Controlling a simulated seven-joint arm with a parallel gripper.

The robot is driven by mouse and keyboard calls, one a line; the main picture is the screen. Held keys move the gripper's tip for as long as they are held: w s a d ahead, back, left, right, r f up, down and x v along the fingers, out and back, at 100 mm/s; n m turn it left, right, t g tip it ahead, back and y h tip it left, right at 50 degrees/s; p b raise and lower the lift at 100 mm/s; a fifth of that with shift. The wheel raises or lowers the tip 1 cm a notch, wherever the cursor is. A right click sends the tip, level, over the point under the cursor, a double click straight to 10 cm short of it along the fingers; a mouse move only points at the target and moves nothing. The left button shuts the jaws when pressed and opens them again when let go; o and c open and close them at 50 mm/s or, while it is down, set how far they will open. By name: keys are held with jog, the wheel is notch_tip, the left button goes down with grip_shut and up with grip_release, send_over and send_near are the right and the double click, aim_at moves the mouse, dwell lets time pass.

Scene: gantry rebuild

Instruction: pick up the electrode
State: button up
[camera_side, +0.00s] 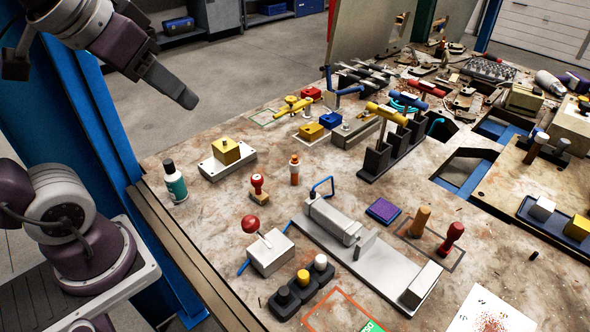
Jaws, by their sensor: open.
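My gripper (183,95) is at the upper left, raised above the floor beyond the table's left edge and well apart from everything on the table. It is seen from the side, its fingers overlap in this view, and nothing shows between them; it is open. I cannot tell for sure which thing is the electrode. A small upright orange-and-white cylinder (294,170) stands left of the table's middle. Yellow and red T-shaped handles (387,113) sit at a black slotted rack (377,160). An orange-brown peg (420,221) and a red peg (452,238) stand at the right.
The worn table (225,222) is crowded. A green bottle (174,181), a yellow block on a metal plate (226,152), a red-knobbed lever box (270,252) and a grey vise-like fixture (335,219) stand on it. A blue post (85,120) rises at the left. Some bare table shows at the left.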

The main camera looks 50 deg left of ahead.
jog(key=w+a+r+t+y, duration=0.4)
jog(key=w+a, duration=0.4)
jog(key=w, duration=0.4)
jog(key=m+t+h, duration=0.1)
jog(key=m+h, duration=0.5)
jog(key=h, duration=0.5)
send_over(295, 170)
jog(key=s+a, duration=0.2)
jog(key=a, duration=0.1)
notch_tip(295, 170, down, 6)
jog(key=f, duration=2.4)
jog(key=shift+d, duration=0.2)
jog(key=x, duration=0.6)
jog(key=shift+w+d+f, duration=0.15)
jog(key=shift+w+d, duration=0.05)
jog(key=shift+d, duration=0.1)
jog(key=shift+c, duration=0.3)
